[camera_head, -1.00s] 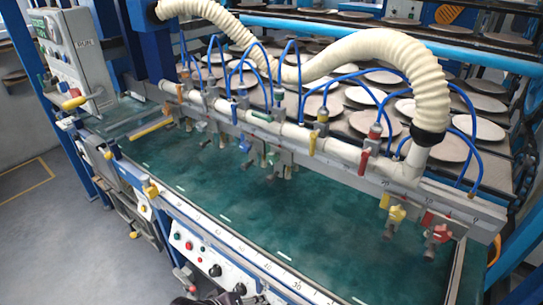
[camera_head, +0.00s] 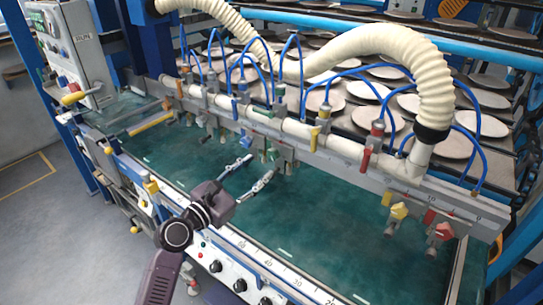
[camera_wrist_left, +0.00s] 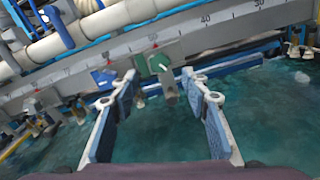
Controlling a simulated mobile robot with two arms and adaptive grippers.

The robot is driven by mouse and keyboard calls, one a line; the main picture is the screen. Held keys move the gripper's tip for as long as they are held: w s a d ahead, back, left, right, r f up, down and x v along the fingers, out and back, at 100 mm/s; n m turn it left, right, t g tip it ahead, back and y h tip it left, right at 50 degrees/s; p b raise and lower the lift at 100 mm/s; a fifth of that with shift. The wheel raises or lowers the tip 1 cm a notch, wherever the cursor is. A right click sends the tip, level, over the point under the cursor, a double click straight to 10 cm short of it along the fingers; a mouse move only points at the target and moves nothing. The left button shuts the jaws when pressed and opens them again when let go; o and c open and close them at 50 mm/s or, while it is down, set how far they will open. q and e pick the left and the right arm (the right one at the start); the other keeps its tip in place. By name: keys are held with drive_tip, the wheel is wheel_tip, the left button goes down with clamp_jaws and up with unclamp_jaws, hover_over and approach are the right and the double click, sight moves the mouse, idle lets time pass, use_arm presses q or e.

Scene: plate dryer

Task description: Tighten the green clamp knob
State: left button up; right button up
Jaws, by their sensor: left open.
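The green clamp knob (camera_head: 272,154) sits low on the front of the long grey rail in the head view. In the left wrist view the green clamp knob (camera_wrist_left: 153,60) is a blocky green piece near the top centre, with a grey clamp part under it. My left gripper (camera_head: 259,168) reaches over the green table from the front, its two fingers apart. In the left wrist view my left gripper (camera_wrist_left: 159,76) is open and empty, with the green knob framed between its tips. I cannot tell whether the tips touch anything. My right gripper is not in view.
A blue clamp knob (camera_head: 245,138) hangs left of the green one. Yellow (camera_head: 398,211) and red (camera_head: 440,232) knobs hang at the rail's right end. Blue hoses loop above the rail. The green table surface (camera_head: 310,220) is clear in front.

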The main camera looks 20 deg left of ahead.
sight(271, 157)
use_arm(q)
drive_tip(key=shift+p+x, duration=0.5)
drive_tip(key=shift+x, duration=3.35)
clamp_jaws()
